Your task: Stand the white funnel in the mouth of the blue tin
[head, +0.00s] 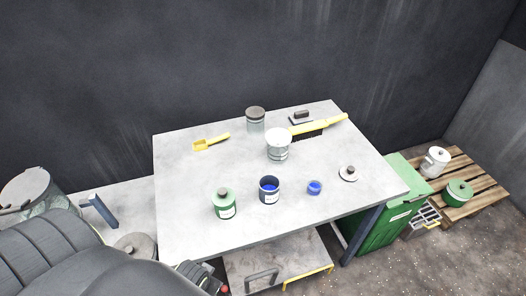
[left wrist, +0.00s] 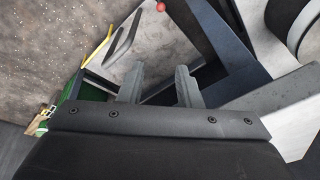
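My right gripper is not in view.
A pallet (head: 485,180) with two pots stands right.

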